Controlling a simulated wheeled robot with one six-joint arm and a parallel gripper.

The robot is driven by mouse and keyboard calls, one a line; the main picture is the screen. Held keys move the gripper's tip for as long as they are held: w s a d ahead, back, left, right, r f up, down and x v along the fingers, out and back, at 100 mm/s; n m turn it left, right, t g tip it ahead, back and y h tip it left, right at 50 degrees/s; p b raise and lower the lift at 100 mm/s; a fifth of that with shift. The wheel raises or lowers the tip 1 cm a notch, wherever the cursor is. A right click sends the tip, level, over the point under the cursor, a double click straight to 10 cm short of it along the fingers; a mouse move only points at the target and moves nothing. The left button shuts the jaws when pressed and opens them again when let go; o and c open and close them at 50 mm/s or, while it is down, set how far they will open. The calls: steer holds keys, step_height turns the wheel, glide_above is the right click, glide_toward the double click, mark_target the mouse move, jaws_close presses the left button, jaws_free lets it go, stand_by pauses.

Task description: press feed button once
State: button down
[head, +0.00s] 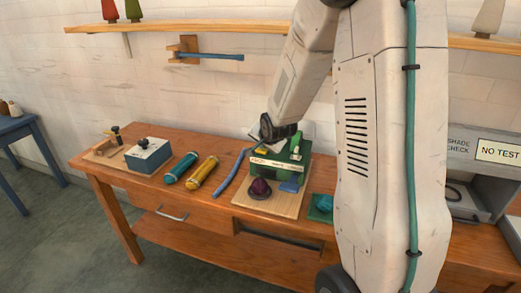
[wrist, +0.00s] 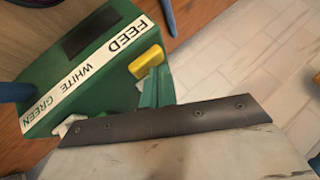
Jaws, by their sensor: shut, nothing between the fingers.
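The green feed machine (head: 265,174) stands on a wooden board on the bench; it also fills the upper left of the wrist view (wrist: 110,62). Its pale label reads FEED, WHITE, GREEN. A yellow button (wrist: 147,60) sits beside the word FEED and shows in the head view (head: 261,150). My gripper (wrist: 165,118) is shut and empty, low over the machine close to the yellow button. Its dark bolted edge shows at the bottom of the wrist view; the fingertips are not clearly visible. I cannot tell whether it touches the button.
A dark purple skein (head: 260,188) sits in front of the machine.

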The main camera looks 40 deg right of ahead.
mark_target(262, 151)
steer(key=shift+f, duration=0.3)
steer(key=shift+r, duration=0.1)
stand_by(0.4)
steer(key=shift+r, duration=0.95)
steer(key=shift+r, duration=2.5)
